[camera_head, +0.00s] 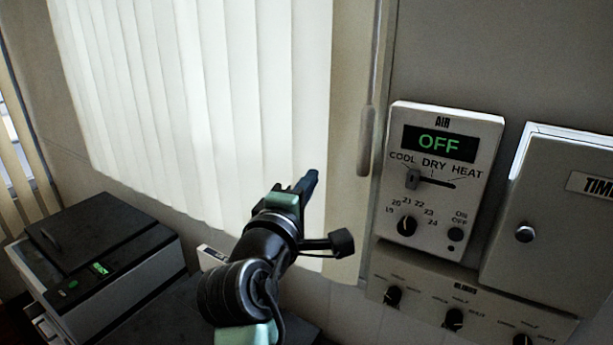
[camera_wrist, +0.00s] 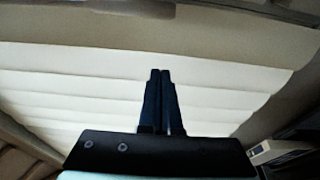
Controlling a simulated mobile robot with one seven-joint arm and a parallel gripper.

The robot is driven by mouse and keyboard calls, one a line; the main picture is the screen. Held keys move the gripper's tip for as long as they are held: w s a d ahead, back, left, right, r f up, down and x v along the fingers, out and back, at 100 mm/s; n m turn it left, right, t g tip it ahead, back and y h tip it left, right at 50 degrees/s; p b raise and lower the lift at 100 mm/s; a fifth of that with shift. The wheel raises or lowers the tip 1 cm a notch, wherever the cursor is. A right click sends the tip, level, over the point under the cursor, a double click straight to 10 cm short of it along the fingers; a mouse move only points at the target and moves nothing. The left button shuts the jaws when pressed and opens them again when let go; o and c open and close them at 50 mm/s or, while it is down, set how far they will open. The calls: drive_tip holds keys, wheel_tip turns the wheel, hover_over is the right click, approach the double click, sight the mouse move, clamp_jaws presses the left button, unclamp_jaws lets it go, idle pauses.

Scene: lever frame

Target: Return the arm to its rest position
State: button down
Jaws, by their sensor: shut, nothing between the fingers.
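My gripper (camera_head: 309,180) is in the middle of the head view, pointing up and to the right in front of the pale blinds, left of the air panel. In the wrist view my gripper (camera_wrist: 160,72) shows its two dark fingers together, with nothing between them. It appears apart from the panel. The air panel (camera_head: 486,135) is a light box with a green OFF display. Its mode lever (camera_head: 413,179) sits at the left end of its slot, near COOL. Its temperature knob (camera_head: 407,225) is below.
White vertical blinds (camera_head: 200,90) fill the back; the blinds (camera_wrist: 60,85) also fill the wrist view. A blinds panel (camera_head: 425,292) with several knobs sits under the air panel. A grey timer box (camera_head: 560,240) is at right. A dark printer (camera_head: 100,240) stands at lower left.

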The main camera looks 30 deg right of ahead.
drive_tip(key=s+a+r+m+t+y+b, duration=0.3)
drive_tip(key=s+a+r+t+y, duration=0.3)
drive_tip(key=s+a+r, duration=0.3)
drive_tip(key=s+a+r+m+t+y+b, duration=0.3)
drive_tip(key=s+a+r+m+t+y, duration=0.2)
drive_tip(key=a+r, duration=0.5)
drive_tip(key=s+a+t+y, duration=0.2)
drive_tip(key=s+a+t, duration=0.1)
drive_tip(key=a, duration=0.1)
drive_tip(key=shift+s+a+r+m+t, duration=0.15)
drive_tip(key=shift+s+r+m+t, duration=0.25)
drive_tip(key=shift+f, duration=0.15)
